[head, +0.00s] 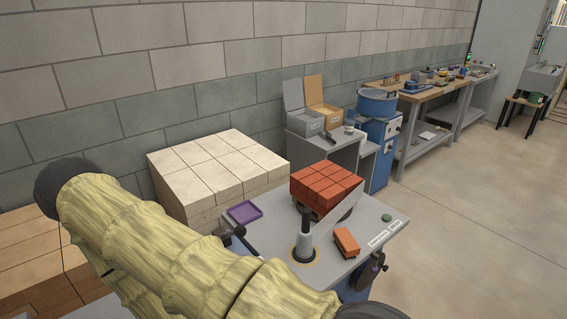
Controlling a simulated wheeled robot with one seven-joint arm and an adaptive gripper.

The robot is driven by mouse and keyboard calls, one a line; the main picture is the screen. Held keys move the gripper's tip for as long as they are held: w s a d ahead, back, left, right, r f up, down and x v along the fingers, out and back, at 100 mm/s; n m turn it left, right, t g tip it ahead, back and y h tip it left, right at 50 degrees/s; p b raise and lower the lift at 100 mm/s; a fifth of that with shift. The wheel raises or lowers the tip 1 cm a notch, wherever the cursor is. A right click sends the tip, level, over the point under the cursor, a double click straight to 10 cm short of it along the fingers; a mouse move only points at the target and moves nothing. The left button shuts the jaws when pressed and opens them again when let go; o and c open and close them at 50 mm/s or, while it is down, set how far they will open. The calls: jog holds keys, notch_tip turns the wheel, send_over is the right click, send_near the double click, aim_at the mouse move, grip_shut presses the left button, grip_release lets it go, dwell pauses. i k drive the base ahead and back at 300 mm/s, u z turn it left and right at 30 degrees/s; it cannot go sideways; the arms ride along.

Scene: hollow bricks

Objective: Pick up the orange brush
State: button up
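A small orange block-shaped thing (346,241), which looks like the orange brush, lies on the grey worktable (282,210) near its front right part. It sits just right of a grey upright post with a dark round base. Its underside is dark, and bristles are too small to make out. My arm, in a pale yellow ribbed sleeve, crosses the lower left foreground and hides part of the table. The fingers of my gripper do not show in this view.
A stack of red-orange bricks (326,186) and a slanted grey plate stand behind the brush. A purple tray (244,212) and a green lump (387,218) also lie on the table. Pale blocks (218,172) are stacked at left. Open floor (470,230) lies to the right.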

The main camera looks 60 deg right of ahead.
aim_at(346, 242)
jog(key=u, duration=1.1)
jog(key=k, duration=1.75)
jog(key=z, duration=1)
